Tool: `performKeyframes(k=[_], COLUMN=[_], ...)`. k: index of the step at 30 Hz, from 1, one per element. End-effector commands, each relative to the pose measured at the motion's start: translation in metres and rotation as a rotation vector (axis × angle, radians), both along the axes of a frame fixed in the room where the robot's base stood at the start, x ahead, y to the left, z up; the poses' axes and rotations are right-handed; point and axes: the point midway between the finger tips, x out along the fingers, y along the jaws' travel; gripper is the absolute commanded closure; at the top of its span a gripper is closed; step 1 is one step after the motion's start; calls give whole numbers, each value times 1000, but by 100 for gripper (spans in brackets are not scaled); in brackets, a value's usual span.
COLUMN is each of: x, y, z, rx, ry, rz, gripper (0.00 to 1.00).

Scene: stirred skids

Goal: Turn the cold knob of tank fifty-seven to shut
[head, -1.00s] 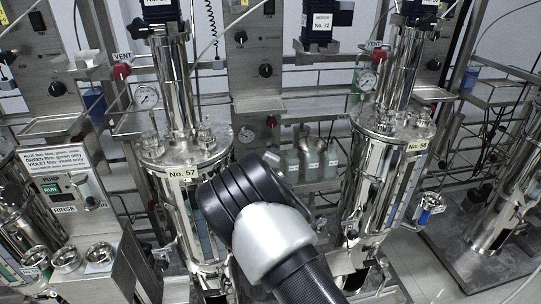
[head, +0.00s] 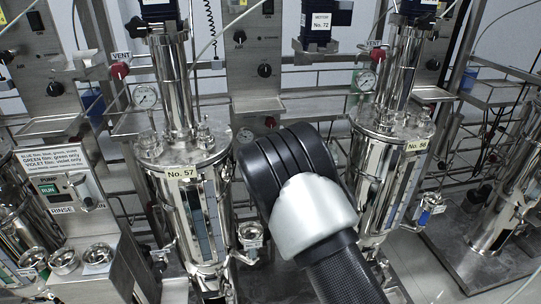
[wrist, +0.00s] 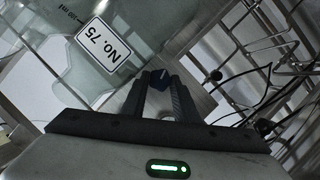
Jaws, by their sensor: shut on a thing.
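Tank fifty-seven (head: 207,222) stands left of centre in the head view, with its label "No. 57" (head: 182,173) on the rim. My arm reaches in between this tank and tank fifty-eight, and hides my gripper in that view. In the wrist view the two dark fingers of my gripper (wrist: 161,88) are closed on a small dark blue thing (wrist: 160,77), which looks like a knob. The fingers cover much of it, and its marking and turn position cannot be read.
In the wrist view, a clear vessel with the label "No. 75" (wrist: 103,45) is close beside the fingers on the left. Wire racks and thin cables are on the right. Tank fifty-eight (head: 375,185) stands right of my arm.

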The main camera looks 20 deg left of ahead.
Motion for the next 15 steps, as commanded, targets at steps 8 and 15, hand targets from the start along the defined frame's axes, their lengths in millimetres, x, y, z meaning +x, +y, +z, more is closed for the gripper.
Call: performKeyframes(k=[8, 15], x=[0, 0], y=[1, 1], z=[1, 1], rx=[0, 0], ry=[-2, -1], rz=[2, 1], gripper=[72, 54])
